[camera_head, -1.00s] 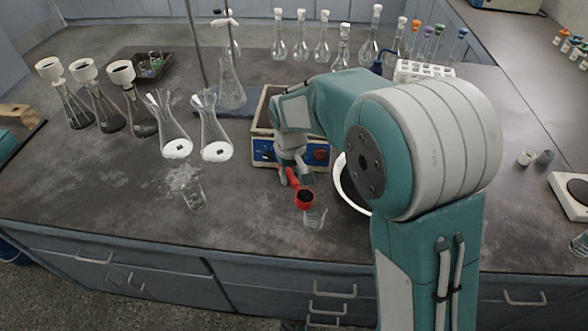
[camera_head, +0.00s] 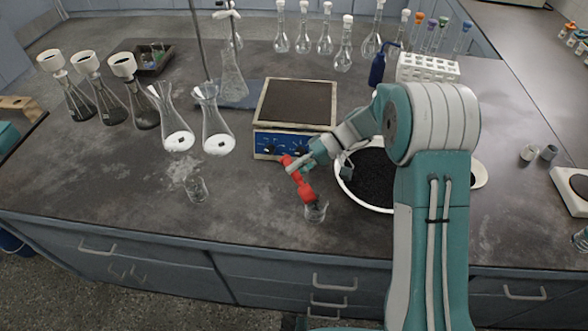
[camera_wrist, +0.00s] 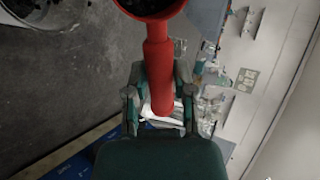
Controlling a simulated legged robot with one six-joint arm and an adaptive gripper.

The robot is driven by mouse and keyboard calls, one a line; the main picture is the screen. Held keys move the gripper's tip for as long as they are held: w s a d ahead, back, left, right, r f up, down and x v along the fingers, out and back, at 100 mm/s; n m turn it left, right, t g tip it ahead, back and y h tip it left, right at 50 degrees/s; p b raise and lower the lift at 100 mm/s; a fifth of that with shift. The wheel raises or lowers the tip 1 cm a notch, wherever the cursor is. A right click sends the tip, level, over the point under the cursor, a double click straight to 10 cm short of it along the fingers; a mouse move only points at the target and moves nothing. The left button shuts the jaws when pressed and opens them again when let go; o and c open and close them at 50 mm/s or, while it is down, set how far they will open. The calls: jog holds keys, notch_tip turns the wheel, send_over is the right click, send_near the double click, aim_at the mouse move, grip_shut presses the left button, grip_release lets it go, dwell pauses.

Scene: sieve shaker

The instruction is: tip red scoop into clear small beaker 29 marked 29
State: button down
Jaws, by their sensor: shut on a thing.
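My gripper (camera_head: 303,163) is shut on the handle of the red scoop (camera_head: 298,175). In the wrist view, my gripper's fingers (camera_wrist: 160,105) flank the handle, and dark material shows in the scoop's bowl (camera_wrist: 150,4), which is cut by the top edge. In the head view, the scoop slants down to the right, with its bowl at the mouth of a clear small beaker (camera_head: 317,213). The bowl hides part of the beaker's rim; I cannot tell whether they touch. Another clear small beaker (camera_head: 196,190) stands to the left. No marking is readable on either.
A white bowl of black granules (camera_head: 372,178) is right of the scoop. A blue-fronted hotplate (camera_head: 292,117) stands behind. Flasks (camera_head: 176,130) with white-covered bottoms are at left. A white tube rack (camera_head: 428,68) is at back right.

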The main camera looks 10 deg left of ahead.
jog(key=g+y, duration=0.1)
jog(key=y, duration=0.1)
jog(key=g+y, duration=0.1)
jog(key=y, duration=0.1)
jog(key=d+g+y, duration=0.1)
jog(key=y, duration=0.1)
jog(key=shift+w+f+g, duration=0.2)
jog(key=shift+w+g, duration=0.15)
jog(key=shift+g, duration=0.05)
dwell(0.5)
jog(key=h, duration=0.1)
jog(key=t+h, duration=0.2)
jog(key=shift+s+a+r, duration=0.2)
jog(key=shift+a+r, duration=0.1)
jog(key=shift+r, duration=0.1)
jog(key=shift+s+a+r+t+h, duration=0.1)
jog(key=shift+r+t+h, duration=0.2)
jog(key=shift+h, duration=0.25)
jog(key=shift+s+a+r+t+h, duration=0.1)
jog(key=shift+r+t+h, duration=0.05)
jog(key=shift+t+h, duration=0.35)
jog(key=shift+a+r+t+h, duration=0.15)
jog(key=shift+t+h, duration=0.35)
jog(key=shift+h, duration=0.65)
